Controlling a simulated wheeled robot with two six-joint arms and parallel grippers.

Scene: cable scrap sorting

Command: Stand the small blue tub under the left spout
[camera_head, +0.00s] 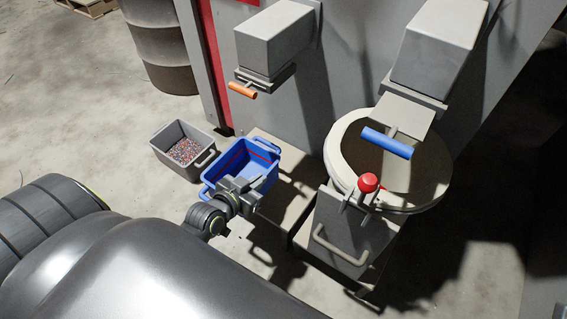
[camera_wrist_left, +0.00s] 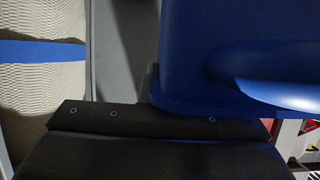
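The small blue tub (camera_head: 266,178) has a red line inside and looks empty. It is beside a pale low platform, below and in front of the left spout (camera_head: 266,72), which has an orange handle (camera_head: 242,90). My left gripper (camera_head: 242,186) is at the tub's near wall and overlaps it. In the left wrist view the tub's blue wall (camera_wrist_left: 190,50) fills the upper right, right against the dark gripper body. The fingertips are hidden, so I cannot tell whether they grip the wall. My right gripper is not in view.
A grey bin (camera_head: 166,157) of coloured scrap stands left of the tub. The right spout (camera_head: 405,110) has a blue handle (camera_head: 386,142) above a large round pale tub (camera_head: 432,192). A red-knobbed grey box (camera_head: 338,228) stands close on the right.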

